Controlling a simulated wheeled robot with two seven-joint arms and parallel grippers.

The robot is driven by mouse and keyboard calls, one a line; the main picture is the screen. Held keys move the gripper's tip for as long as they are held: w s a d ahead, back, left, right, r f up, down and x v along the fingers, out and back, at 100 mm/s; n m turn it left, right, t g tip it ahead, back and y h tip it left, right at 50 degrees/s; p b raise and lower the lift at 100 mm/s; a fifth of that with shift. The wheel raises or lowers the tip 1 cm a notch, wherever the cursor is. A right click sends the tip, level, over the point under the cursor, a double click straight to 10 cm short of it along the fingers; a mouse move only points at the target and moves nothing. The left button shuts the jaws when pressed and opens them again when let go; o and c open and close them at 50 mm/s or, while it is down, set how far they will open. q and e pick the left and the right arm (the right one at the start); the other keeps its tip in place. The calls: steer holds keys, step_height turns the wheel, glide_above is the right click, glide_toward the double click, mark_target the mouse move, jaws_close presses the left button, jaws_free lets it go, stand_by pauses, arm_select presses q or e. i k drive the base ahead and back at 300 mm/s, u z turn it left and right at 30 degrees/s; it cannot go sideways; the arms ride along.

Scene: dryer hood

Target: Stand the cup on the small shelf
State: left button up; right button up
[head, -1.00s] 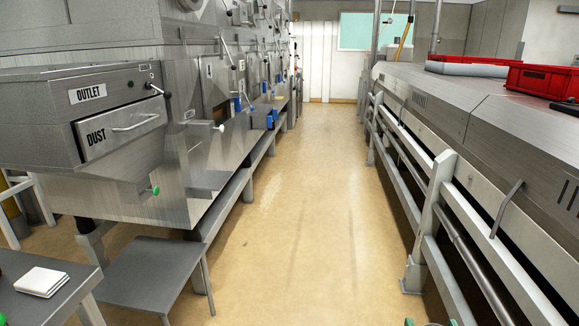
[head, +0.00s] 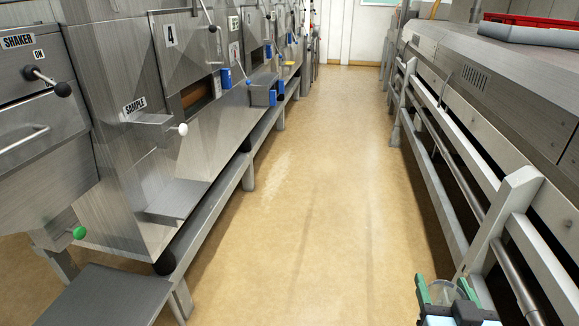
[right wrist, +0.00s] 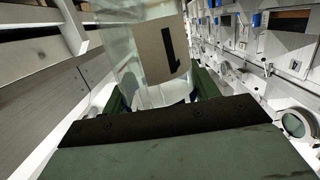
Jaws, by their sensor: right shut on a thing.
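The cup (head: 440,292) is clear, and only part of it shows at the bottom right of the head view. It also shows close up in the right wrist view (right wrist: 128,72), with a beige label bearing a black mark. My right gripper (head: 445,289) has green fingers on either side of the cup and is shut on it. A small grey shelf (head: 184,199) juts from the lower front of the steel machine at left, below the SAMPLE spout. Its visible top is bare. The cup is far to the right of this shelf, across the aisle. My left gripper is not in view.
A grey table (head: 108,296) stands at the lower left, near a green knob (head: 79,232). A white-handled lever (head: 182,129) sticks out above the shelf. A pale railing (head: 475,170) runs along the right. The aisle floor (head: 300,180) is clear.

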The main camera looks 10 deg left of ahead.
mark_target(179, 197)
steer(key=i, duration=1.95)
steer(key=u, duration=3.4)
